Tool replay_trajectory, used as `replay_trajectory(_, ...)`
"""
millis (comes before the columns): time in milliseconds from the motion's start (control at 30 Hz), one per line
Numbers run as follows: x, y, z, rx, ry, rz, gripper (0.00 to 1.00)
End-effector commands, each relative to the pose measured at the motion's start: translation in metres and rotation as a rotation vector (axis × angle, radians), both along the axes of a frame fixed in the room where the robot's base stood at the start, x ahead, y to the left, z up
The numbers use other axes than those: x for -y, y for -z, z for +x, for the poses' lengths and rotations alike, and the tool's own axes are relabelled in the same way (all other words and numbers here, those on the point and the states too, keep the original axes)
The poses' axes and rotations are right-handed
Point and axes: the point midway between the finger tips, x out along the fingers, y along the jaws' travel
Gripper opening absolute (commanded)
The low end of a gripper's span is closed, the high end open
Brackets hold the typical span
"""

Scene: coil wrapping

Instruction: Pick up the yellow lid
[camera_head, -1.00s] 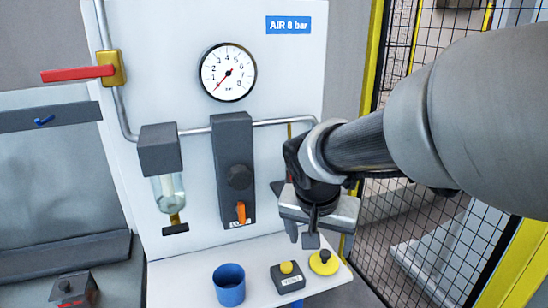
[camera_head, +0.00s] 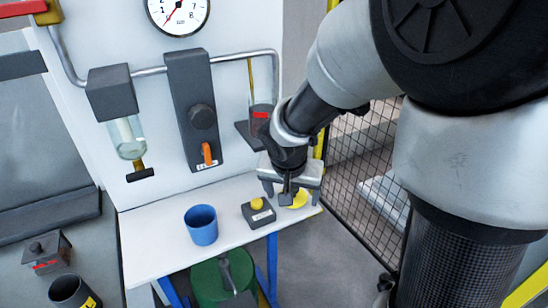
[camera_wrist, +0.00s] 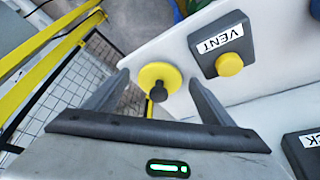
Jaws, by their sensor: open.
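The yellow lid (camera_head: 300,200) is a small round disc with a dark knob. It lies near the right end of the white shelf (camera_head: 150,222), partly hidden by my gripper in the head view. In the wrist view the yellow lid (camera_wrist: 152,72) shows between the fingers, its dark knob toward the palm. My gripper (camera_head: 291,190) is open and empty above the lid, pointing down. In the wrist view my gripper (camera_wrist: 157,82) has one finger on each side of the lid. I cannot tell the exact height left between fingertips and lid.
A dark VENT box with a yellow button (camera_head: 257,204) sits just left of the lid; it also shows in the wrist view (camera_wrist: 230,64). A blue cup (camera_head: 201,226) stands further left. A mesh fence (camera_head: 350,170) is to the right. A green barrel (camera_head: 222,275) is under the shelf.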

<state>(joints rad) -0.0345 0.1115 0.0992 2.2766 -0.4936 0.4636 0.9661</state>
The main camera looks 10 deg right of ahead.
Motion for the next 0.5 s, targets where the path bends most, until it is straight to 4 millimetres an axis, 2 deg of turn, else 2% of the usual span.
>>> replay_trajectory(100,0.0000,-0.0005,0.0000,0.000,0.000,0.000,0.75)
replay_trajectory(367,-0.0001,-0.0006,-0.0001,0.000,0.000,0.000,0.33)
replay_trajectory(500,-0.0001,-0.0007,0.0000,0.000,0.000,0.000,0.33)
